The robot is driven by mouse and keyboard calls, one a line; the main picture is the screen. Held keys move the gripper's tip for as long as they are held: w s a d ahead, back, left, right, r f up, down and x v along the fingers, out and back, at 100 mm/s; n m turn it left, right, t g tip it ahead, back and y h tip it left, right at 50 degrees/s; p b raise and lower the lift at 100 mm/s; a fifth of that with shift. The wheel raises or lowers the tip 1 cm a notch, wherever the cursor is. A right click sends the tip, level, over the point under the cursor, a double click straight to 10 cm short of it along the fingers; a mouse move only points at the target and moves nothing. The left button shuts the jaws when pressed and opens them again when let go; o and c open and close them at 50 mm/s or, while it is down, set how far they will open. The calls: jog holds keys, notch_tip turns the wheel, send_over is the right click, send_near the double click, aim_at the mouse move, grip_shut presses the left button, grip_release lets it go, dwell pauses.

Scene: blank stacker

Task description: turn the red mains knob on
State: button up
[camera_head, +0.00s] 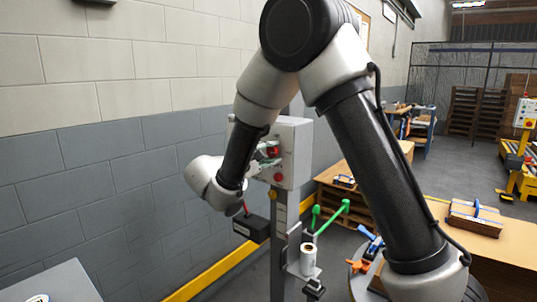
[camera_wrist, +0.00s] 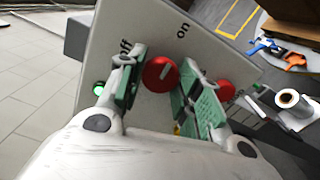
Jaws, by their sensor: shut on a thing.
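The red mains knob (camera_wrist: 160,74) sits on the face of a pale control box (camera_wrist: 215,52), between the printed words "off" and "on". A short white mark shows on the knob; which word it points to is hard to tell. My gripper (camera_wrist: 163,88) has its green-padded fingers on either side of the knob, shut on it. In the head view my gripper (camera_head: 266,153) reaches the front of the box (camera_head: 297,153), and the knob (camera_head: 273,148) shows partly behind the fingers.
A second red button (camera_wrist: 225,90) sits close beside my right finger. A green light (camera_wrist: 99,88) glows at the box's left. A block wall stands behind.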

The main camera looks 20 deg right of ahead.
jog(key=shift+f, duration=0.1)
dwell(0.4)
jog(key=o, duration=1)
jog(key=v, duration=1.2)
